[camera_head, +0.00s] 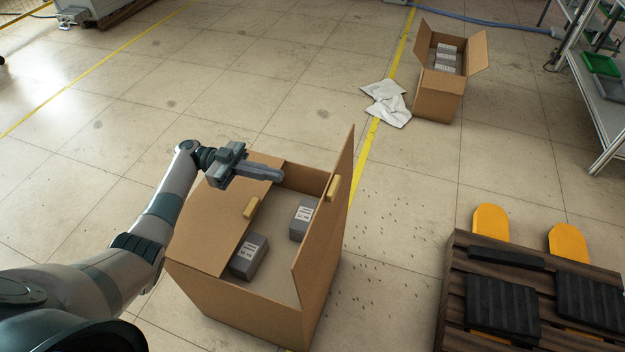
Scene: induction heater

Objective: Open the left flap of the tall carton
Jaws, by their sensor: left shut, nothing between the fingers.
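The tall carton (240,310) stands on the floor in front of me. Its left flap (210,227) slopes over the left part of the opening, with a yellow tab (251,208) near its inner edge. Its right flap (325,230) stands upright with a similar tab (333,188). Two grey labelled boxes show inside, one nearer (249,257) and one farther (303,219). My left gripper (281,175) is shut and empty, over the far end of the left flap and the opening; I cannot tell whether it touches the flap. My right gripper is not visible.
A pallet (457,290) with black pads lies at the lower right. A smaller open carton (438,98) with grey boxes stands at the back, beside crumpled white sheets (387,103). A shelf rack (600,100) is at the far right.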

